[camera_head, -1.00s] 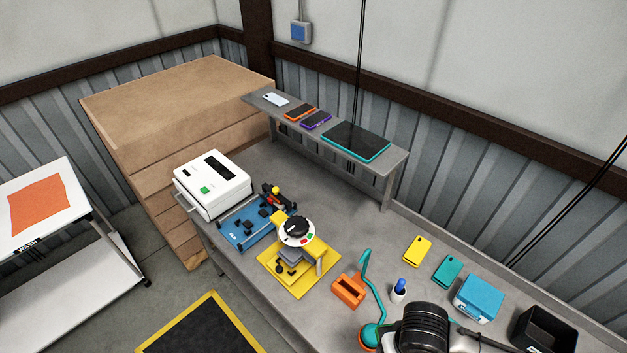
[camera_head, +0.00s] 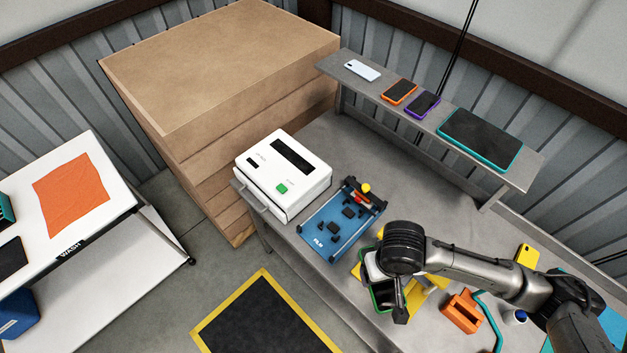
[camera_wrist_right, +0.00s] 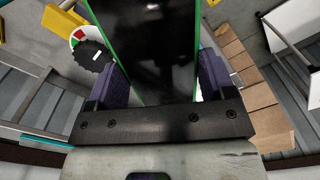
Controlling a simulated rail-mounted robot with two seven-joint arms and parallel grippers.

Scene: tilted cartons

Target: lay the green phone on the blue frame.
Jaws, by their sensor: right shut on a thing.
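The green phone (camera_wrist_right: 155,45), with a dark face and bright green edges, is between the purple fingers of my right gripper (camera_wrist_right: 160,75) in the right wrist view. The gripper is shut on it. In the head view the phone's green edge (camera_head: 377,298) shows below my right wrist, over the bench and partly hidden by the arm. The blue frame (camera_head: 318,238) lies on the bench to the left of the phone. It is a blue plate with small black blocks, side rails and a yellow knob at its back corner. The phone is apart from it. My left gripper is out of view.
A white machine (camera_head: 283,172) with a green button stands left of the blue frame. A yellow fixture (camera_head: 425,300) is partly hidden under my right arm, near an orange holder (camera_head: 461,312). A raised shelf (camera_head: 440,105) with several devices runs behind.

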